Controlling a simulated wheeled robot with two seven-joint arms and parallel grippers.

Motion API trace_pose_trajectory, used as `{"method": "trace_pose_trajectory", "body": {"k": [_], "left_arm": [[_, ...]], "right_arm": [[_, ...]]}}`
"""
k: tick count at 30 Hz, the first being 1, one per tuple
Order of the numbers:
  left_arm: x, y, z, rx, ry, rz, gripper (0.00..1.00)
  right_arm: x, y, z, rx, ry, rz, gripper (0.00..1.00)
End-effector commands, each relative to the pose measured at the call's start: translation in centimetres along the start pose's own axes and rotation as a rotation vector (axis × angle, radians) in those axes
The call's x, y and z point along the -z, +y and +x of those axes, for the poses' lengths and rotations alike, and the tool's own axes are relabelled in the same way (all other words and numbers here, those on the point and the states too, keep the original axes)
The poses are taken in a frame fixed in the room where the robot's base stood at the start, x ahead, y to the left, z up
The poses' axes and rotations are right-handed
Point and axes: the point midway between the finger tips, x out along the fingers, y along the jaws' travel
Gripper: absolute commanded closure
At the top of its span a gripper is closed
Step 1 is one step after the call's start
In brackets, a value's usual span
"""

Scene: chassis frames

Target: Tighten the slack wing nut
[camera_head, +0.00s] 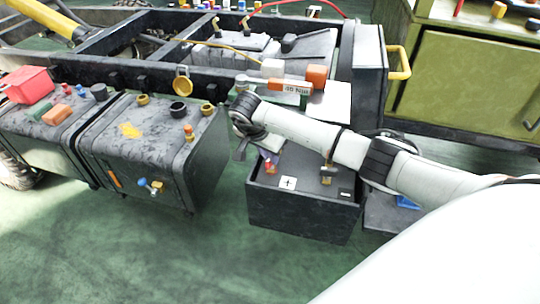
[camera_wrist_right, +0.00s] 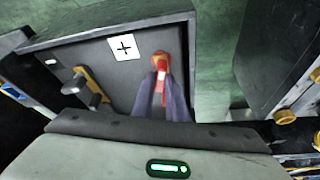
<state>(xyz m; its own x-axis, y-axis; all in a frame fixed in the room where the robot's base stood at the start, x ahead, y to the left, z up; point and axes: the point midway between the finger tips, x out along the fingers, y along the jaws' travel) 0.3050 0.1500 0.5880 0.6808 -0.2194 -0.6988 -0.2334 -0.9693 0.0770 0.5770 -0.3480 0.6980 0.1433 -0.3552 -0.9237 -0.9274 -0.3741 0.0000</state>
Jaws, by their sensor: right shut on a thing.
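A black battery box (camera_head: 300,212) with a white plus label (camera_head: 288,183) stands in the middle of the head view. A red piece, apparently the wing nut (camera_wrist_right: 160,62), stands on its top beside the plus label. My right gripper (camera_wrist_right: 160,85) is shut on this red piece, with its two fingers on either side of it. In the head view my right gripper (camera_head: 268,157) comes down over the box's left end, and the arm partly hides it. The threads and the seat under the piece are hidden. My left gripper is not in view.
A second, brass-coloured terminal (camera_head: 326,173) stands on the box's right part. Dark tanks (camera_head: 150,140) with caps stand left of the box, across a gap of green floor. The chassis frame (camera_head: 130,75) runs behind. A green cabinet (camera_head: 475,85) stands at the right.

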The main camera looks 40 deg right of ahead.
Motion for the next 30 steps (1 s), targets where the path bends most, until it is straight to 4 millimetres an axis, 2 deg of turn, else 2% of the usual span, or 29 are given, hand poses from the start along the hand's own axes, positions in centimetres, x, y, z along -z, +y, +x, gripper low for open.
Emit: {"method": "trace_pose_trajectory", "body": {"k": [14, 30], "left_arm": [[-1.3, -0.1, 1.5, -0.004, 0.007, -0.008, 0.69], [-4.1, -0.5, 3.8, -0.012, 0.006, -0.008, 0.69]], "right_arm": [[0.0, -0.3, 0.3, -0.144, 0.001, 0.346, 1.0], [0.1, -0.6, 0.5, -0.326, 0.0, 0.791, 1.0]]}}
